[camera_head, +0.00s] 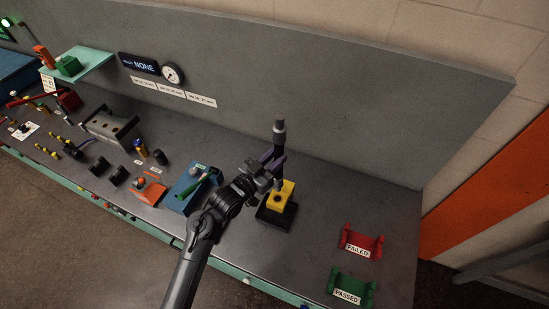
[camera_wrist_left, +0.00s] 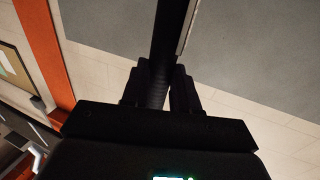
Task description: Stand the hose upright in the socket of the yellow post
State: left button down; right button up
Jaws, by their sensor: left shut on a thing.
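The hose (camera_head: 279,130) is dark with a grey fitting at its top and stands roughly upright in the head view. My left gripper (camera_head: 272,164) is shut on the hose and comes in from the left. In the left wrist view the black hose (camera_wrist_left: 170,35) runs between the two fingers (camera_wrist_left: 160,88). The yellow post (camera_head: 285,193) sits on a black base on the bench, just under the gripper. A dark round opening shows on the yellow post. The hose's lower end is close to the post's top; I cannot tell whether it is inside the socket. My right gripper is not visible.
A blue tray (camera_head: 184,197) with a green-handled tool lies left of my left arm. A red FAILED cradle (camera_head: 361,242) and a green PASSED cradle (camera_head: 351,290) stand at the right. A grey back panel (camera_head: 350,130) rises behind.

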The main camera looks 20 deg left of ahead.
pick_arm(q)
jog(key=shift+r, duration=0.15)
notch_tip(320, 180, down, 6)
jog(key=b, duration=0.3)
dwell(0.3)
jog(key=shift+p, duration=0.3)
dwell(2.2)
jog(key=shift+f+b, duration=1.3)
jog(key=shift+f, duration=0.75)
jog(key=c, duration=0.9)
grip_release()
jog(key=shift+o, duration=0.6)
jog(key=shift+f, duration=0.15)
jog(key=b, duration=0.2)
send_near(276, 176)
jog(key=shift+s+a, duration=0.3)
jog(key=shift+s, duration=0.35)
